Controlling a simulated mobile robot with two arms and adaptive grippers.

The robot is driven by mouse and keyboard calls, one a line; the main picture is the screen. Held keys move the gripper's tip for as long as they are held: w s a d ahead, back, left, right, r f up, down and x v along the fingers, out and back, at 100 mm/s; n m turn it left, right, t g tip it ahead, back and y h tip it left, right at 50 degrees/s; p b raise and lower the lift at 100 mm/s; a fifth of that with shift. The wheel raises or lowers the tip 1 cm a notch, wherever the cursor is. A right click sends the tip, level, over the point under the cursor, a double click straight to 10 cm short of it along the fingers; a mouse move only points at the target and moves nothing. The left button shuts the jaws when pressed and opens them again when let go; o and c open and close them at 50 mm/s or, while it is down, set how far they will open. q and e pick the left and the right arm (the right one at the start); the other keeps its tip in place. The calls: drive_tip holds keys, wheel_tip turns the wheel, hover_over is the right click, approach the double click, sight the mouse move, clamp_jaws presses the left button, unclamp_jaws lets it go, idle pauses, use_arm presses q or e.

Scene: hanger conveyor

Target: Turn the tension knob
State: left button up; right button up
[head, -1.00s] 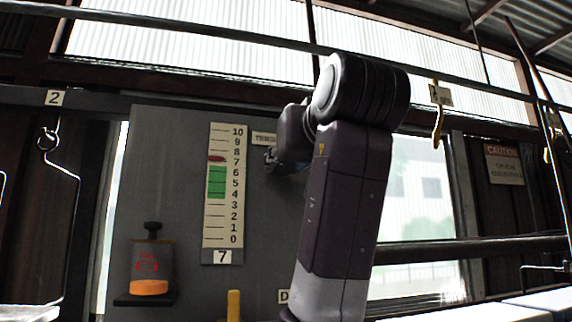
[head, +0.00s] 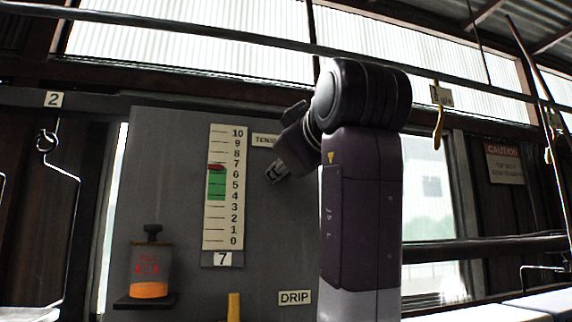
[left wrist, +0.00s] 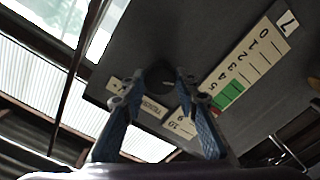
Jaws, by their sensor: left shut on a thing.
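My left gripper (head: 276,171) is at the grey panel, just below the partly covered "TENSION" label (head: 264,140). In the left wrist view its fingers (left wrist: 160,73) are closed around the dark round tension knob (left wrist: 160,80). In the head view the knob is hidden by the gripper. The gauge (head: 230,217), numbered 0 to 10, stands left of the gripper. Its red marker (head: 216,167) is a little below 7, at the top edge of the green band (head: 216,186). My right gripper is not in view.
A bottle with orange contents (head: 149,289) stands on a small shelf at the lower left. A yellow upright piece (head: 234,306) and a "DRIP" label (head: 294,298) are low on the panel. A hook (head: 438,128) hangs at the right.

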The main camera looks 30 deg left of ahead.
use_arm(q)
drive_tip(key=shift+n, duration=0.3)
drive_tip(key=o, duration=1.1)
drive_tip(key=shift+o, duration=0.2)
drive_tip(key=v, duration=0.7)
drive_tip(key=shift+s+d, duration=0.15)
drive_tip(key=shift+s, duration=0.1)
